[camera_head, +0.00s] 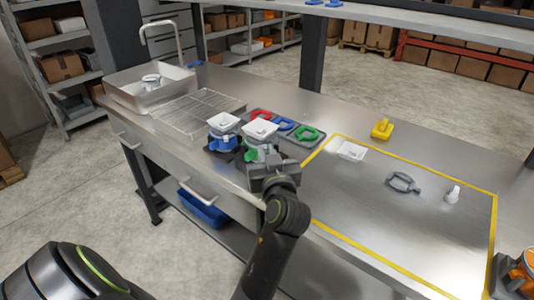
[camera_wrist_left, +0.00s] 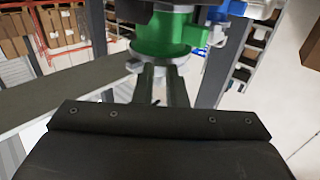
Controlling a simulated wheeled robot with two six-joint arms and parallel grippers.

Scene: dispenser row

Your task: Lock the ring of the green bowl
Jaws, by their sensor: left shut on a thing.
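The green bowl (camera_head: 250,138) stands at the table's front edge, with a white square top (camera_head: 260,129) and a green band. My left gripper (camera_head: 268,165) is right in front of it, at its lower part. In the left wrist view the green body (camera_wrist_left: 168,38) fills the top middle, with a pale grey disc at its end. There my left gripper's fingers (camera_wrist_left: 161,78) are close together and reach up to that part. They are shut on the bowl's ring, but the contact itself is mostly hidden. My right gripper is not in view.
A blue bowl (camera_head: 222,136) with a white top stands close by on the left. A dark tray holds red (camera_head: 261,114), blue (camera_head: 283,124) and green (camera_head: 307,134) loops behind. A wire rack (camera_head: 200,110) and sink (camera_head: 150,90) lie left.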

